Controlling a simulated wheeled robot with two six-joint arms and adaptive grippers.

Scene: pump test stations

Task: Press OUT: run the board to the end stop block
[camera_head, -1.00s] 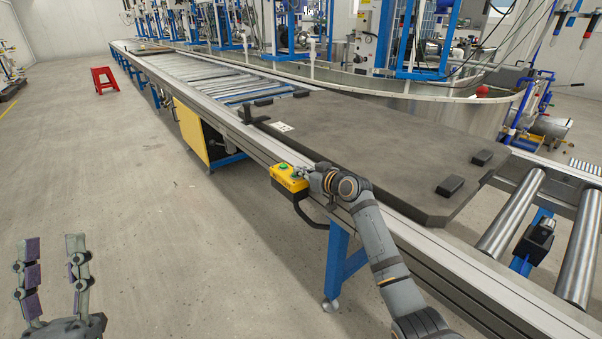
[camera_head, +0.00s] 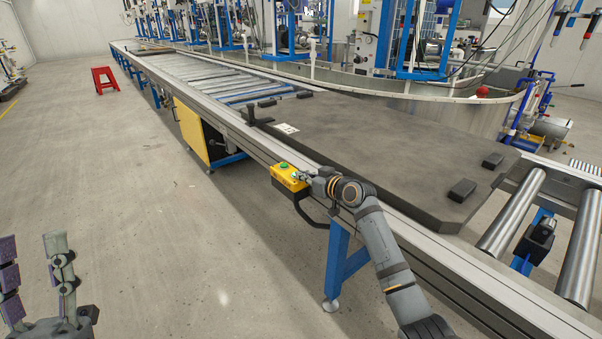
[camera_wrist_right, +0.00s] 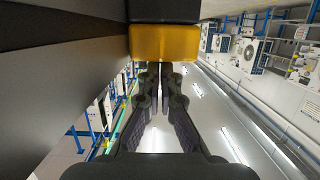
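The board (camera_head: 385,140) is a large dark grey slab lying flat on the conveyor, with a white label (camera_head: 287,129) at its left corner. A dark block (camera_head: 541,236) sits between the bare rollers past its right end; I cannot tell for sure if it is the end stop. The yellow button box (camera_head: 287,180) on the near rail has a green button (camera_head: 284,165). My right gripper (camera_head: 304,176) is shut, its tips at the box's right part, hiding what they touch. The wrist view shows its closed fingers (camera_wrist_right: 160,70) against the yellow box (camera_wrist_right: 165,43). My left gripper (camera_head: 32,240) is open and empty.
Bare steel rollers (camera_head: 511,212) lie right of the board. Small black blocks (camera_head: 463,190) stand on the board. A black bracket (camera_head: 257,114) stands by its left end. A red stool (camera_head: 104,79) is far left; the floor in front is clear.

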